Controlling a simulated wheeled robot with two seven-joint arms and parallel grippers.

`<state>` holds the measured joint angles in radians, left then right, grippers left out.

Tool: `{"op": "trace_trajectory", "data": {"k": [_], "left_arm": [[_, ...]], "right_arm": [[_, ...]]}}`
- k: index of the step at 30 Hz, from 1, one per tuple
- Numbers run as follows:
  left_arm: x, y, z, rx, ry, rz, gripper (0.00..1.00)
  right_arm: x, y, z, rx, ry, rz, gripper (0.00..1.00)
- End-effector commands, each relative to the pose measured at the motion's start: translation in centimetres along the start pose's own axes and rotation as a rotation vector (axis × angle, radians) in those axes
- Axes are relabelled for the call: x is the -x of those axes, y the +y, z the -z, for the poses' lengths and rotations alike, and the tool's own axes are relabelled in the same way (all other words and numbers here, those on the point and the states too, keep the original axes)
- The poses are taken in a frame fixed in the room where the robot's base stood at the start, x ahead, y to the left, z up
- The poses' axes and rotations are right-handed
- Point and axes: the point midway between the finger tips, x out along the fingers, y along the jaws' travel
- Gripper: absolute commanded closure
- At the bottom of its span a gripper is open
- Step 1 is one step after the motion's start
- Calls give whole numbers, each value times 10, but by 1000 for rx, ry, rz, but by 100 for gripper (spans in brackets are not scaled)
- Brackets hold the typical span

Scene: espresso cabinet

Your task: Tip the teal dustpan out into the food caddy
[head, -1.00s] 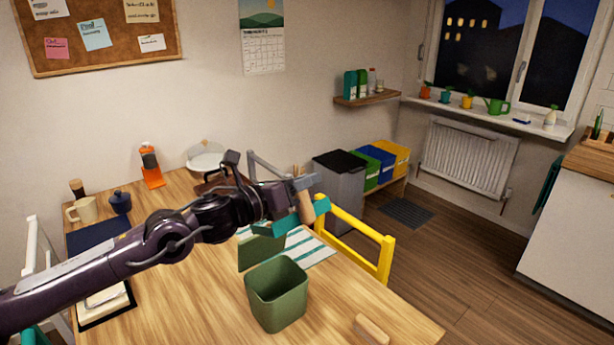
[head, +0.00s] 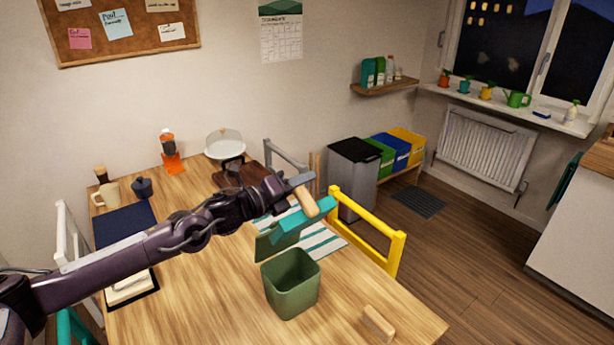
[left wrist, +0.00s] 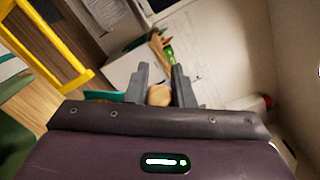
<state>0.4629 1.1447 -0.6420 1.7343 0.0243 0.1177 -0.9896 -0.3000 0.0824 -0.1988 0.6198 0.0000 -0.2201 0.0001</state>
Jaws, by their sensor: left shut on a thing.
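My left gripper (head: 292,186) is shut on the wooden handle (head: 305,200) of the teal dustpan (head: 304,218). It holds the dustpan tilted above the table, behind and above the food caddy. In the left wrist view the handle end (left wrist: 159,95) sits between the two fingers, and a bit of the teal pan (left wrist: 103,96) shows to the left. The green food caddy (head: 291,290) stands upright and open on the table, its lid (head: 275,245) raised at the back. The pan's contents cannot be made out. My right gripper is not in view.
A wooden-backed brush (head: 378,323) lies near the table's front right edge. A striped cloth (head: 325,243) lies behind the caddy. A yellow chair (head: 370,235) stands at the far right side. A dark placemat (head: 125,222) and a cream mug (head: 106,195) are at the left.

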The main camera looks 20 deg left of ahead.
Motion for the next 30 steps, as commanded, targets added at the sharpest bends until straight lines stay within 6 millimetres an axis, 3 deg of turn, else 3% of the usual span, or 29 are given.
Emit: {"op": "trace_trajectory", "data": {"k": [17, 30], "left_arm": [[0, 40, -25, 316, -3, 0, 100], [0, 75, -34, 543, -3, 3, 100]], "right_arm": [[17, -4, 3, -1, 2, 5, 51], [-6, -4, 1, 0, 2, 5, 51]]}}
